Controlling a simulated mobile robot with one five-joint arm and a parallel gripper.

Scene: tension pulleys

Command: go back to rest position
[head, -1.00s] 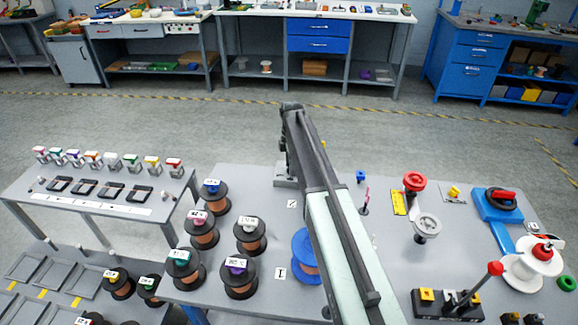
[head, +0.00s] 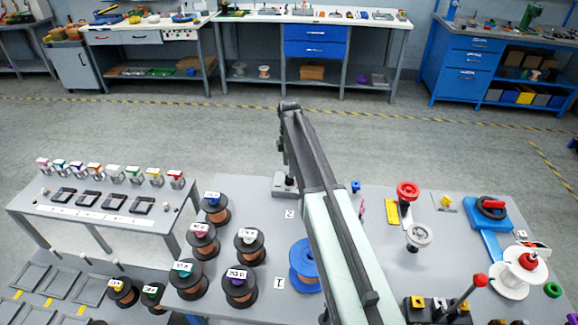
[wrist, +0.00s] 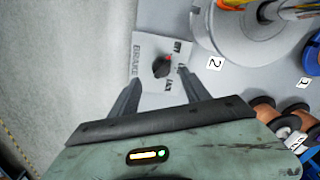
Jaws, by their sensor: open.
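My gripper (wrist: 158,76) is open and empty. In the wrist view its two fingers stand apart on either side of a black knob (wrist: 161,67) with a red mark. The knob sits on a grey plate lettered BRAKE (wrist: 150,45); I cannot tell whether the fingers touch it. In the head view my gripper (head: 286,168) points down over the same plate (head: 281,190), at the table's far edge. My arm reaches across the table and hides part of its middle.
Several copper wire spools (head: 240,287) stand left of my arm, with a blue spool (head: 303,266) beside it. A red pulley (head: 407,190), a white reel (head: 518,268) and a red-knobbed lever (head: 480,280) are on the right.

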